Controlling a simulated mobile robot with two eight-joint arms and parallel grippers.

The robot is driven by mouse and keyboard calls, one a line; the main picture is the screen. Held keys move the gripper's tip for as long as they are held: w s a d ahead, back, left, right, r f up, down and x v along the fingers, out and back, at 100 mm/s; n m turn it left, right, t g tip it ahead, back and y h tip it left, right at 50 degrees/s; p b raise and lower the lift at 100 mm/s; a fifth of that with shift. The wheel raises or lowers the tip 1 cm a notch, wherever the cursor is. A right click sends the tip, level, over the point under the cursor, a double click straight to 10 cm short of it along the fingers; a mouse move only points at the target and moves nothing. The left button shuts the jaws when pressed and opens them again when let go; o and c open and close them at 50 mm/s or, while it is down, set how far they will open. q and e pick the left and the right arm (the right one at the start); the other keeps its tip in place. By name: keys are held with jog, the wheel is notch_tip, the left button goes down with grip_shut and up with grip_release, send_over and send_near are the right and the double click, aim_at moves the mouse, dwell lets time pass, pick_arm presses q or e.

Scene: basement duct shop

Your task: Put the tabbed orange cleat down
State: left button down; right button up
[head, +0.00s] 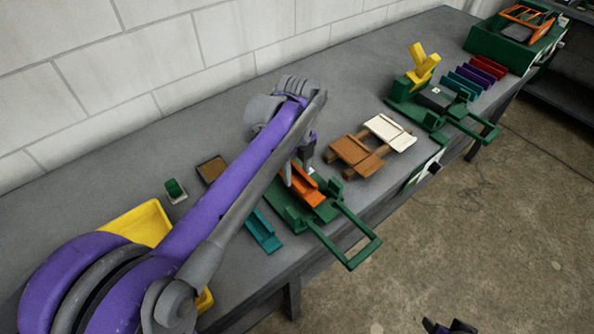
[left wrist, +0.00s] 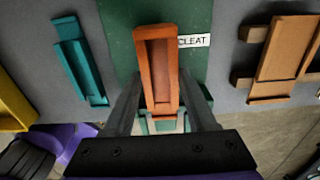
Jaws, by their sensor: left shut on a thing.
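The orange cleat (head: 303,187) is at the green fixture (head: 323,214) with the long handle loop, near the bench's front edge. My left gripper (head: 297,180) is shut on the cleat, reaching down from above. In the left wrist view, the cleat (left wrist: 160,65) lies lengthwise between the two grey fingers, over a green plate (left wrist: 118,25) with a white label reading "CLEAT" (left wrist: 194,40). I cannot tell whether the cleat touches the plate.
A teal channel piece (head: 263,231) lies left of the fixture. Brown and white panels on wooden blocks (head: 358,157) stand to its right. A second green fixture (head: 432,102) with a yellow part is farther right. A yellow bin (head: 140,222) sits behind my left arm.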

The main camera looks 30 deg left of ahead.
aim_at(297, 180)
pick_arm(q)
jog(key=shift+f, duration=0.2)
jog(key=shift+c, duration=1)
grip_release()
jog(key=shift+r, duration=0.3)
notch_tip(297, 180, up, 12)
jog(key=p, duration=0.1)
jog(key=shift+f, duration=0.15)
